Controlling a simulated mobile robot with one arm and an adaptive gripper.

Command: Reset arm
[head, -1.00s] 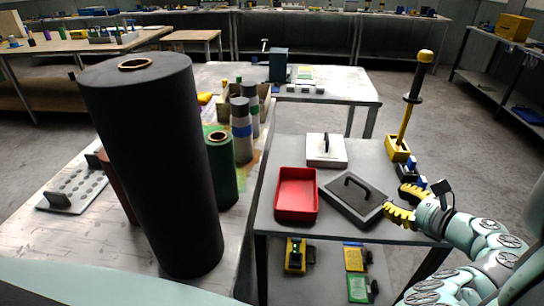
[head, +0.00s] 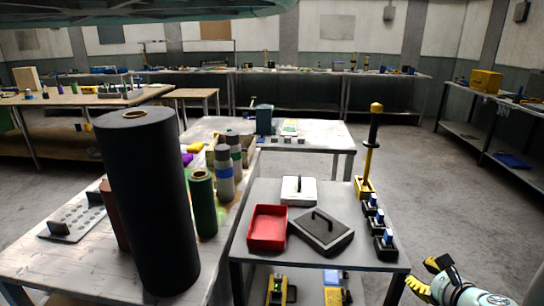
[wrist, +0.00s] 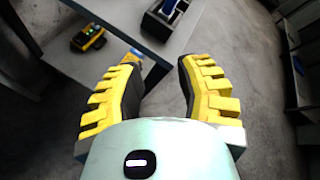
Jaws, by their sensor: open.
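My gripper (head: 428,277) is at the lower right of the head view, off the right front corner of the grey table (head: 262,212). In the wrist view its two yellow ridged fingers (wrist: 160,85) stand apart with nothing between them. The table's edge and grey floor lie beyond the fingertips. My gripper appears clear of the table and touches nothing that I can see.
A tall black roll (head: 150,205) stands left. Floor at right is free.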

